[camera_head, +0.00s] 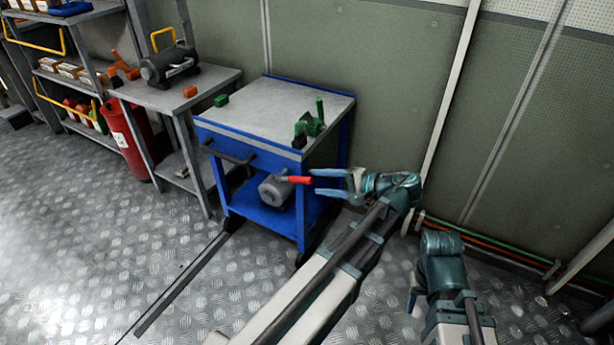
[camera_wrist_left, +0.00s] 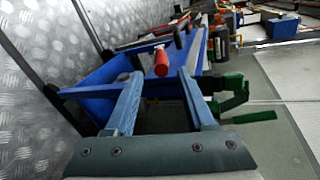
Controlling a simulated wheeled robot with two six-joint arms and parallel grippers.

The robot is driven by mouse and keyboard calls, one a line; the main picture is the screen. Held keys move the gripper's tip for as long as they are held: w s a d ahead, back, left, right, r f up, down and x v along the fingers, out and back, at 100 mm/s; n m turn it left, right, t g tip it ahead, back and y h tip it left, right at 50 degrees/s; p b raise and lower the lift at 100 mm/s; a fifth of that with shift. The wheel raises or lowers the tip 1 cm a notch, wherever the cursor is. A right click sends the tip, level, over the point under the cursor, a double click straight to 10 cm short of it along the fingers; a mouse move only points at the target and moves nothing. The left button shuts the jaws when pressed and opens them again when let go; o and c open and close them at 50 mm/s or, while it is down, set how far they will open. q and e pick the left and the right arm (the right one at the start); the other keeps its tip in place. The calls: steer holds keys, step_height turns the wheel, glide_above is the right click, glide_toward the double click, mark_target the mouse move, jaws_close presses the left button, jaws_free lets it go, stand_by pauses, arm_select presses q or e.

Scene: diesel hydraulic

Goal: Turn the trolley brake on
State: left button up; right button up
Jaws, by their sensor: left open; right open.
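The blue trolley (camera_head: 240,155) with a grey top stands in the middle of the head view, against the wall. A red-ended lever (camera_head: 300,180) sticks out at its right side, below the top; I take it for the brake lever. My left gripper (camera_head: 314,181) is open, its fingertips at the red end. In the left wrist view, the red end (camera_wrist_left: 161,63) appears between and slightly beyond the open left fingertips (camera_wrist_left: 160,76). I cannot tell whether they touch it. My right gripper (camera_head: 412,300) is at the lower right, away from the trolley, and partly hidden.
A green clamp-like part (camera_head: 310,124) and a small green block (camera_head: 221,101) are on the trolley. A grey motor-like object (camera_head: 276,190) sits on its lower shelf. Pipes (camera_head: 490,250) run along the wall at right.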

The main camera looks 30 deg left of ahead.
arm_select(q)
steer(key=p+v, duration=0.1)
steer(key=v, duration=0.5)
arm_select(e)
step_height(320, 180, up, 2)
arm_select(q)
steer(key=shift+d, duration=0.1)
